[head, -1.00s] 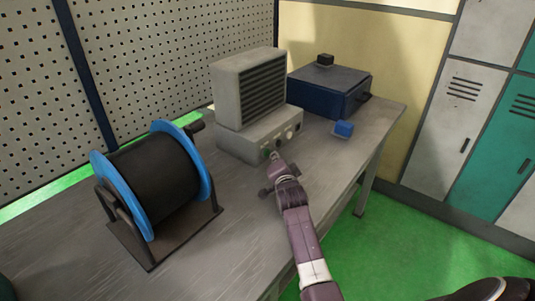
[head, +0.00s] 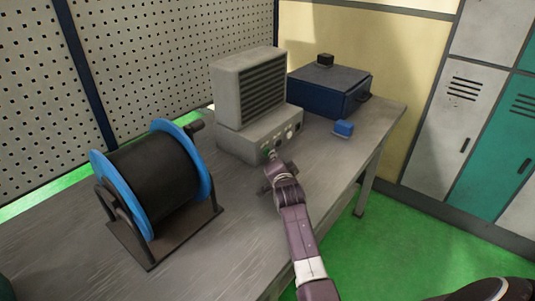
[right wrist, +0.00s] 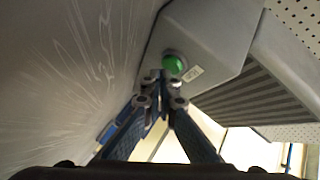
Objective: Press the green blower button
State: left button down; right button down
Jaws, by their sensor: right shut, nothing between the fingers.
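The grey blower (head: 255,135) stands on the workbench, with a slatted grille above a control base. Its green button (head: 266,154) is at the left end of the base's front face, and it shows as a round green cap in the right wrist view (right wrist: 174,64). My right gripper (head: 273,157) is shut and empty, its tips close to the button. In the right wrist view the closed fingertips (right wrist: 160,76) lie just below the button. I cannot tell whether they touch it. My left gripper is not in view.
A wire spool with blue flanges (head: 163,185) stands on the workbench (head: 225,235) to the left. A dark blue box (head: 325,92) and a small blue block (head: 343,128) are to the right of the blower. A perforated wall (head: 180,50) rises behind.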

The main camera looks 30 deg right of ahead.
jog(key=shift+w+a, duration=0.2)
jog(key=shift+w, duration=0.2)
dwell(0.8)
jog(key=shift+s, duration=0.1)
jog(key=shift+s+d+p, duration=0.25)
jog(key=shift+s+p, duration=0.25)
jog(key=shift+s, duration=0.15)
jog(key=shift+s+d+p, duration=0.2)
jog(key=shift+s+p, duration=0.2)
jog(key=shift+p, duration=0.1)
jog(key=s+p, duration=0.1)
jog(key=s+d+p, duration=0.1)
jog(key=s, duration=0.1)
jog(key=shift+d+r, duration=0.1)
jog(key=shift+d, duration=0.1)
jog(key=shift+s+d+p, duration=0.1)
jog(key=shift+s+p, duration=0.2)
jog(key=shift+s, duration=0.1)
